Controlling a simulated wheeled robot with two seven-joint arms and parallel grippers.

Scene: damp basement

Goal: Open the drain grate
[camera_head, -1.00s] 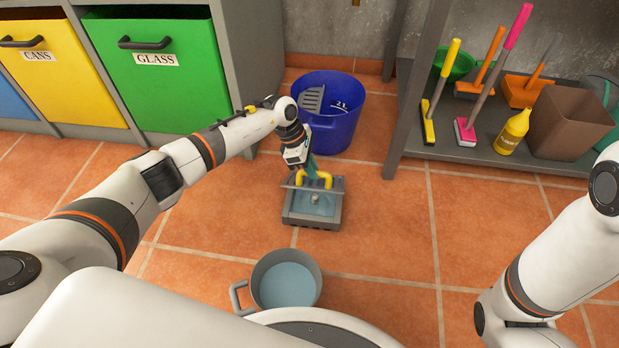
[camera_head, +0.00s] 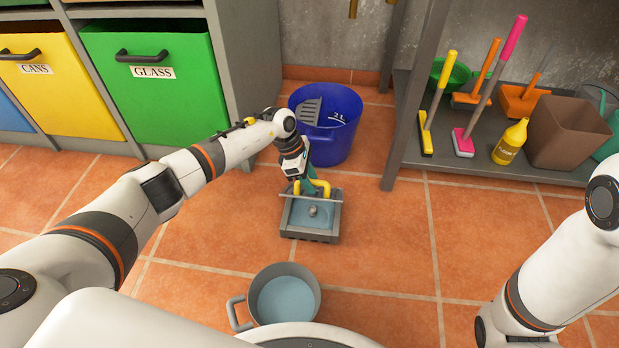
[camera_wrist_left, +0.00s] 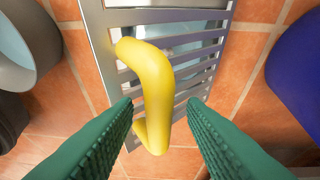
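The drain (camera_head: 316,237) is a square grey frame on the tiled floor, with water and a small metal piece (camera_head: 313,211) inside. Its slatted grey grate (camera_wrist_left: 198,75) is swung up at the far side, leaving the basin uncovered in the head view. The yellow handle (camera_head: 323,189) on the grate also shows in the left wrist view (camera_wrist_left: 155,82). My left gripper (camera_wrist_left: 160,102) has its green fingers apart, one on each side of the handle, with gaps visible. In the head view the left gripper (camera_head: 308,186) is at the grate. My right gripper is out of view.
A blue bucket (camera_head: 337,145) stands just behind the drain. A grey pot of water (camera_head: 262,311) stands in front. Green (camera_head: 165,95) and yellow bins are at the left. A shelf (camera_head: 468,168) with brushes and a yellow bottle is at the right. Floor right of the drain is clear.

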